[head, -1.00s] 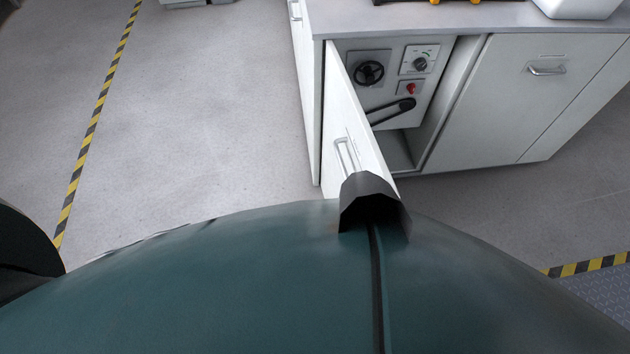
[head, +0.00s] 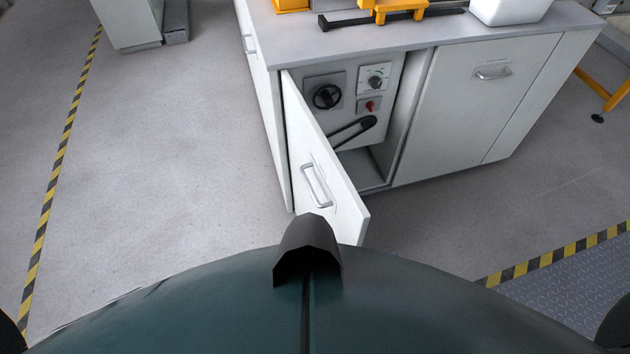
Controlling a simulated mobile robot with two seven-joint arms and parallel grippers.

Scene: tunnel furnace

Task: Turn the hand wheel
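The hand wheel (head: 327,97) is a small black wheel on a grey square plate, mounted on the panel (head: 350,85) inside the open cabinet. A white cabinet door (head: 322,175) with a metal handle stands swung open toward me, in front of the lower left part of the opening. The wheel shows clear above the door's edge. Neither of my grippers shows in the head view.
Beside the wheel are a dial (head: 375,79), a red switch (head: 369,106) and a black lever (head: 352,132). The countertop (head: 440,28) holds a yellow fixture (head: 400,10) and a white bin (head: 508,10). Floor left of the cabinet (head: 165,170) is clear.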

